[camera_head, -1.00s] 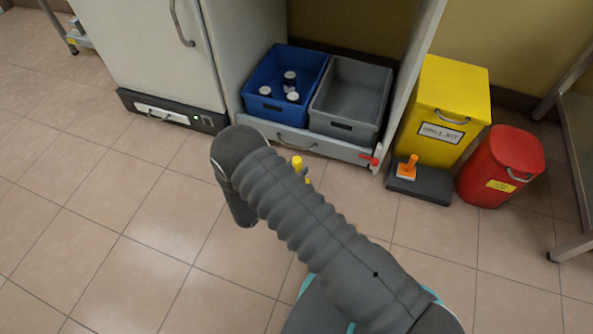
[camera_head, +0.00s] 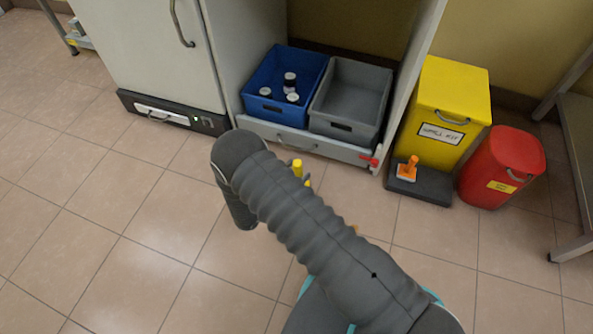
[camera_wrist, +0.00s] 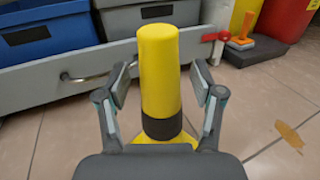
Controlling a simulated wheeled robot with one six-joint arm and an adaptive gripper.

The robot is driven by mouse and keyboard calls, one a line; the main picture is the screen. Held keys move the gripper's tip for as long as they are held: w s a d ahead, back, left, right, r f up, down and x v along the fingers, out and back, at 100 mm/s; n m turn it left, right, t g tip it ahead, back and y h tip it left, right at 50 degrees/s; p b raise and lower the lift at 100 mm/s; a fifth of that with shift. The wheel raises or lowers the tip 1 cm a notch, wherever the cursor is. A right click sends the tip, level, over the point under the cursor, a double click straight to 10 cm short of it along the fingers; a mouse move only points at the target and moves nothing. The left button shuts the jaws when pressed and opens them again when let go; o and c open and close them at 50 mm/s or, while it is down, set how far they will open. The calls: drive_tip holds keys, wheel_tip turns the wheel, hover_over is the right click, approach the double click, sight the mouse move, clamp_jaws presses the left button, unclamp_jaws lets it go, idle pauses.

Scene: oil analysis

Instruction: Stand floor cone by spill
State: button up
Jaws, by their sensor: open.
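The floor cone (camera_wrist: 159,75) is yellow with a black band near its foot and a yellow base. It stands upright between the fingers of my gripper (camera_wrist: 159,88) in the wrist view. The fingers are open, one on each side, with a visible gap to the cone. An orange-brown spill (camera_wrist: 289,134) lies flat on the tiles to the right of the cone. A small edge of it (camera_head: 355,228) shows beside my arm in the head view.
Behind the cone is a low drawer front (camera_head: 300,141) with a handle, below a blue bin (camera_head: 262,108) holding bottles and a grey bin (camera_head: 338,127). A yellow spill-kit box (camera_head: 440,140) and a red bin (camera_head: 500,167) stand right. Open floor lies left.

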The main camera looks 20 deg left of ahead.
drive_tip(key=v, duration=1.2)
drive_tip(key=shift+w, duration=0.1)
drive_tip(key=w+d+r+m+g+h, duration=0.1)
drive_tip(key=w+d+r+m+g, duration=0.2)
drive_tip(key=d+r+m+g, duration=0.7)
drive_tip(key=w+d+r+m+g+h, duration=0.1)
drive_tip(key=w+d+r+m+g, duration=0.35)
drive_tip(key=d+r, duration=0.95)
drive_tip(key=s+d+r+m+t+y, duration=0.2)
drive_tip(key=s+d+r+m+y, duration=0.3)
drive_tip(key=s+r+m, duration=0.3)
drive_tip(key=s+d+r+m+t+y, duration=0.2)
drive_tip(key=s+d+r+m+y, duration=0.3)
drive_tip(key=s+d+r+m, duration=0.3)
drive_tip(key=v, duration=0.5)
